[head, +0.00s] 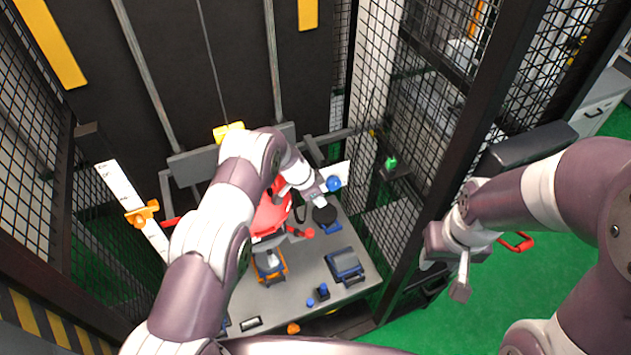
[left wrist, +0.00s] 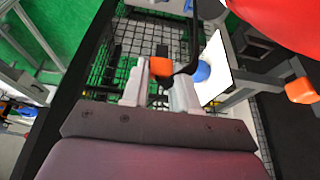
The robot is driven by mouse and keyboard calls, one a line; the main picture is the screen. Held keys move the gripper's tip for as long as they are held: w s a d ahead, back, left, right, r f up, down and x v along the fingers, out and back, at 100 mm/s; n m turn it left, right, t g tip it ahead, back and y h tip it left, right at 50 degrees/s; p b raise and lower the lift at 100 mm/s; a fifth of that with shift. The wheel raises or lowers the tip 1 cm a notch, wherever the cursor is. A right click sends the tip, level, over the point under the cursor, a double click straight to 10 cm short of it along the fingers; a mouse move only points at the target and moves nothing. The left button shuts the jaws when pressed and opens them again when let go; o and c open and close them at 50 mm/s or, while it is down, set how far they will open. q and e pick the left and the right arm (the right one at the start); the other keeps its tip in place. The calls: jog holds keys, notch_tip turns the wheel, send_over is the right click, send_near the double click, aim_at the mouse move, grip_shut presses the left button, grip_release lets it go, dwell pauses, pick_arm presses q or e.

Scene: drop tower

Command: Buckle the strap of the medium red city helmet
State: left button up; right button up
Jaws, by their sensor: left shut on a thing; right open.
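The red helmet (head: 268,217) sits over the grey table, partly hidden behind my left arm. Its red shell (left wrist: 285,14) fills the top right corner of the left wrist view. My left gripper (head: 315,192) is beside the helmet's right side. In the left wrist view its fingers are shut on an orange buckle piece (left wrist: 160,66) on a black strap (left wrist: 191,50). A second orange piece (left wrist: 300,90) shows below the helmet shell, apart from the held one. My right gripper (head: 448,268) is open and empty, well right of the table.
The grey table (head: 300,275) carries a dark blue case (head: 345,264), an orange-framed item (head: 268,263), a black round item on a blue base (head: 325,216) and small blue pieces (head: 321,292). A blue ball (head: 334,184) is against a white panel.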

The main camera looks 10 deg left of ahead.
pick_arm(q)
jog(key=s+f, duration=0.5)
jog(key=s, duration=0.1)
jog(key=s+a+f+b, duration=0.2)
jog(key=s+a+b, duration=1)
jog(key=a+b, duration=0.25)
jog(key=s+a+r+p, duration=0.2)
jog(key=a+r+p, duration=0.15)
jog(key=a, duration=0.95)
jog(key=shift+w+a+r+p, duration=0.55)
jog(key=shift+w+r+p, duration=0.9)
jog(key=shift+w+p, duration=0.55)
jog(key=shift+w+a+r+p, duration=0.5)
jog(key=shift+w+r+p, duration=0.9)
jog(key=shift+w+p, duration=0.6)
jog(key=shift+w+a+r+p, duration=0.55)
jog(key=shift+w+r+p, duration=0.9)
jog(key=shift+w+p, duration=0.55)
jog(key=shift+w+f, duration=0.1)
jog(key=shift+f, duration=0.05)
